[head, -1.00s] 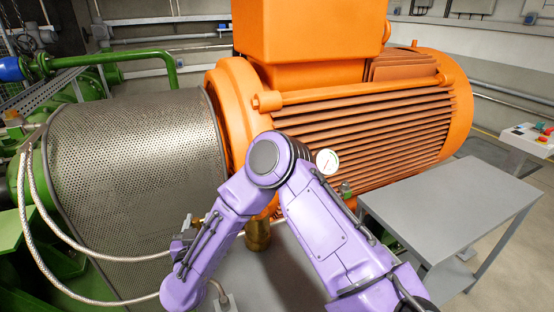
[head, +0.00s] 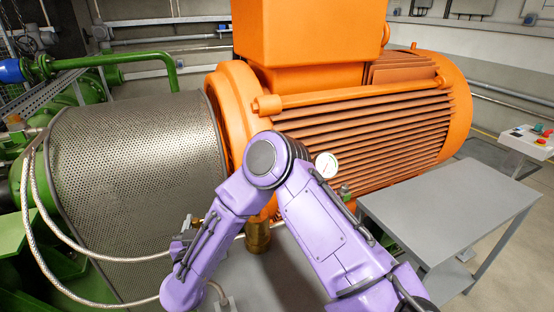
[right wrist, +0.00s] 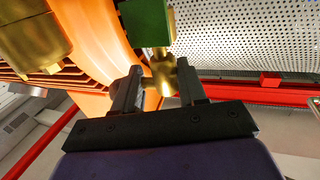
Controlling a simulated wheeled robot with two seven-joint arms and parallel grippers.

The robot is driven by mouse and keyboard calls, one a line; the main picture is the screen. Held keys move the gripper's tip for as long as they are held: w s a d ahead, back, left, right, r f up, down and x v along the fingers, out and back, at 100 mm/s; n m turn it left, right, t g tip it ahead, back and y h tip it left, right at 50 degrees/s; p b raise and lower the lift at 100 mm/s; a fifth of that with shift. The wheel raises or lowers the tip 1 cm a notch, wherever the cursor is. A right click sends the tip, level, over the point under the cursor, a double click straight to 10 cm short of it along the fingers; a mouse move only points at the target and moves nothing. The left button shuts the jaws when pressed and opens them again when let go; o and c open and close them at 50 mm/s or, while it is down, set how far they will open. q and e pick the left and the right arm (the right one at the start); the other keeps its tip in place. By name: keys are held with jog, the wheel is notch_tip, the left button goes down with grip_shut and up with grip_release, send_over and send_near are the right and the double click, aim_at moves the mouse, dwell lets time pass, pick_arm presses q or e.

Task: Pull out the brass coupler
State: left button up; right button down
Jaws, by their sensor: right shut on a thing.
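The brass coupler (right wrist: 163,75) is a small gold-coloured fitting seen between the two black fingers in the right wrist view. My right gripper (right wrist: 158,88) is shut on it. A green block (right wrist: 147,22) sits against the coupler's upper end; whether they are joined I cannot tell. In the head view my right arm reaches down in front of the orange motor, and my right gripper is mostly hidden by its own wrist. A bit of brass (head: 195,222) shows just beside that wrist. My left gripper is in neither current view.
A larger brass cylinder (head: 257,237) stands close to the right of my wrist. The perforated guard (head: 140,170), braided hoses (head: 60,236) and orange motor (head: 360,130) crowd around. A grey table (head: 450,205) at the right is bare.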

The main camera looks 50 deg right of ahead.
aim_at(197, 220)
jog(key=shift+r+p, duration=1.55)
jog(key=shift+r, duration=0.35)
